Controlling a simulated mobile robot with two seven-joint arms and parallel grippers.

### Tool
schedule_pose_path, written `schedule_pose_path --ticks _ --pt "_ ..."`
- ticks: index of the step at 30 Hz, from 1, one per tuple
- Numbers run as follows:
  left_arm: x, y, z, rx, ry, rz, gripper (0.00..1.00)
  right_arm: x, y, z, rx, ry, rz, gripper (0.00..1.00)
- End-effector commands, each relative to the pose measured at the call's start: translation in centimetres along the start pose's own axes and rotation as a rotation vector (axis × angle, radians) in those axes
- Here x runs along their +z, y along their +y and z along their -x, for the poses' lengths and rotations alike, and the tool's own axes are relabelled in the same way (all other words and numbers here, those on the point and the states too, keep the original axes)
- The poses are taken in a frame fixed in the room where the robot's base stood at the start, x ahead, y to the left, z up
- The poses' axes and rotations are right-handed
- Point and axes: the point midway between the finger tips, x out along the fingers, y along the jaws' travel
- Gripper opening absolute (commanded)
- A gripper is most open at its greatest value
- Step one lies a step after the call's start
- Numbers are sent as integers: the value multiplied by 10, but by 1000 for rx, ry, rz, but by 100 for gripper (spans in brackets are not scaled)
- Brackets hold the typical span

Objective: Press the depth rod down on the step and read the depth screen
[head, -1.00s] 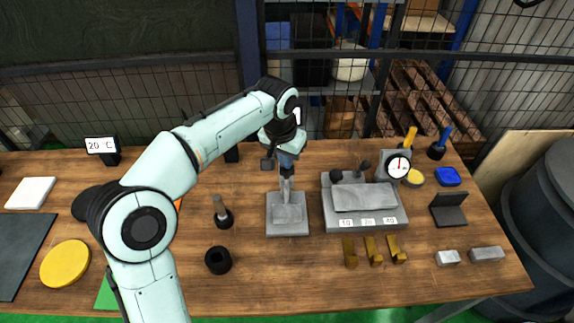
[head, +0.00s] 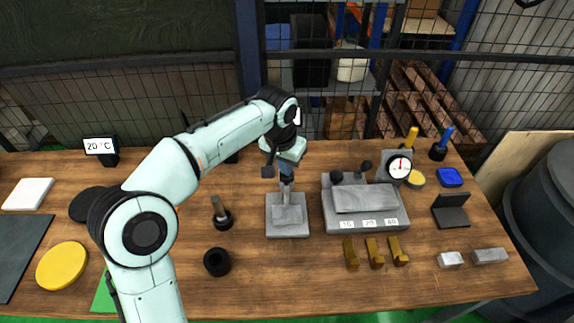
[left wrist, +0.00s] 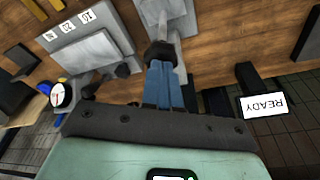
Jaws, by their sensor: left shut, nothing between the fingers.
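A grey stepped block (head: 288,222) stands near the middle of the table, with a pale upright depth rod (head: 286,198) over it. The rod also shows in the left wrist view (left wrist: 161,14), with a black cap (left wrist: 158,52) at its upper end. My left gripper (head: 286,178) is shut and empty, its blue fingers pointing down at the cap. In the left wrist view the fingertips (left wrist: 160,66) meet the cap; whether they press on it I cannot tell. A screen reading READY (left wrist: 263,106) shows upside down there; the head view shows only its edge behind my wrist. My right gripper is out of view.
Right of the block stands a grey fixture (head: 366,218) with numbered labels, and a dial gauge (head: 399,167) behind it. Brass pieces (head: 375,252) lie in front. Left are a dark post (head: 221,214) and a black ring (head: 217,262). The front middle is clear.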

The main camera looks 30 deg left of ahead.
Motion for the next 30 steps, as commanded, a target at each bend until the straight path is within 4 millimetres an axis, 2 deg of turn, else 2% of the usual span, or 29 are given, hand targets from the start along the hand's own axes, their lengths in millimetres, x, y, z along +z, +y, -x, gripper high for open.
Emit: schedule_pose_path --ticks 22,30 --pt "4 0 -20 0 -2 0 0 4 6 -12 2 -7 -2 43" --pt "4 0 -19 0 -2 0 0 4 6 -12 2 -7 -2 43"
